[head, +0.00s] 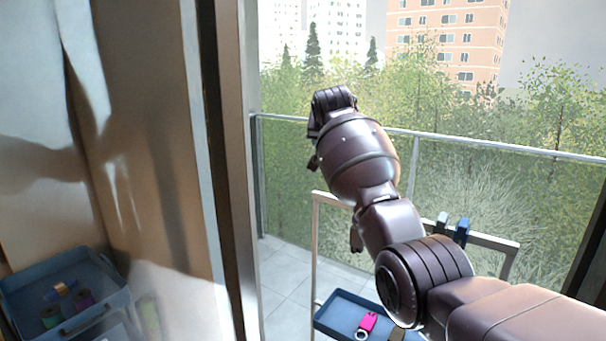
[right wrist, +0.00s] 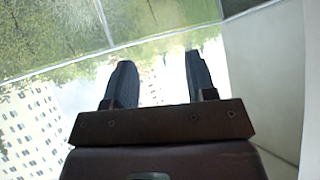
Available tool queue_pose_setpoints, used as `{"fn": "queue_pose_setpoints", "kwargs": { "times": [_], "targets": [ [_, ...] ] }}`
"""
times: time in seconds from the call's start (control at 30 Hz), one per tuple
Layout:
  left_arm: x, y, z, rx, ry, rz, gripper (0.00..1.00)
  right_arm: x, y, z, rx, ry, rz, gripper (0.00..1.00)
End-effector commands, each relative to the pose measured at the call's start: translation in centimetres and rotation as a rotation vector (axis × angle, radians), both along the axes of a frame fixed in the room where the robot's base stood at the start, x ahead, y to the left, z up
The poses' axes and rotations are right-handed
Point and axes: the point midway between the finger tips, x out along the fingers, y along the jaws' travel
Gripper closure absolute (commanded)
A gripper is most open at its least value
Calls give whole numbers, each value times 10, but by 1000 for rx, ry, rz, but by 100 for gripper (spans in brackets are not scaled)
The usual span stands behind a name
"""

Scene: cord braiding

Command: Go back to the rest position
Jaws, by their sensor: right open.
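My right gripper (right wrist: 160,68) shows in the right wrist view with its two dark fingers apart and nothing between them. Beyond the fingers are trees and a pale building, seen tilted. In the head view my right arm comes in from the lower right and reaches up in front of the railing; its fingers cannot be made out clearly there. My left gripper is in neither view.
A metal frame (head: 316,250) stands behind my right arm, with a dark clip (head: 442,222) and a blue clip (head: 462,230) on its top bar. Its blue tray (head: 335,318) holds a pink item (head: 367,322). Another blue tray (head: 20,292) with spools is at lower left. A glass railing (head: 480,146) runs behind.

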Motion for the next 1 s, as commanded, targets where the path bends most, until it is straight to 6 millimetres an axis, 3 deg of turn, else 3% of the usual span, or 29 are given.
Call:
{"fn": "queue_pose_setpoints", "kwargs": {
  "times": [0.17,0.37,0.67,1.0],
  "targets": [
    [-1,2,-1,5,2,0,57,3,-13,13,-40,-234,94,49],
    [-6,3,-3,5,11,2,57,-8,-37,-7,-96,-421,152,49],
    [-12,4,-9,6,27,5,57,-44,-74,-70,-172,-585,191,49],
    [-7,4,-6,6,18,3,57,-106,-111,-153,-233,-664,209,49]
  ]
}}
